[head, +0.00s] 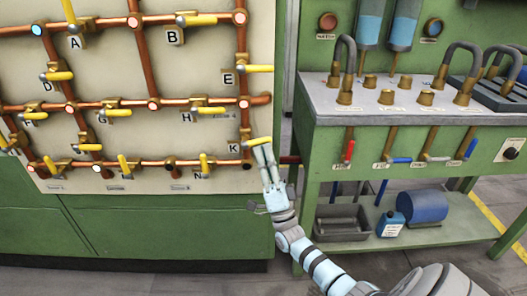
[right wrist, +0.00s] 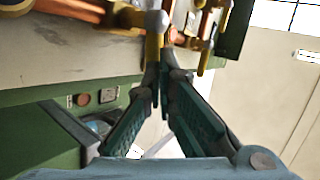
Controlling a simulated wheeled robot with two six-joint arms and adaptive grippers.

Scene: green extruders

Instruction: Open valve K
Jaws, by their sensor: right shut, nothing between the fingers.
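The handle lies nearly level, pointing right with a slight upward tilt, across the vertical copper pipe (head: 244,124). My right gripper (head: 265,149) is shut and empty, its fingertips at the handle's underside, close to its outer end. In the right wrist view the fingertips (right wrist: 160,78) meet at the end of a yellow handle (right wrist: 155,42). I cannot tell whether they touch it. My left gripper is not in view.
Other yellow-handled valves, such as E (head: 258,69) and H (head: 201,113), sit close by on the panel (head: 100,75). A green bench (head: 400,150) with pipes and coloured levers stands to the right.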

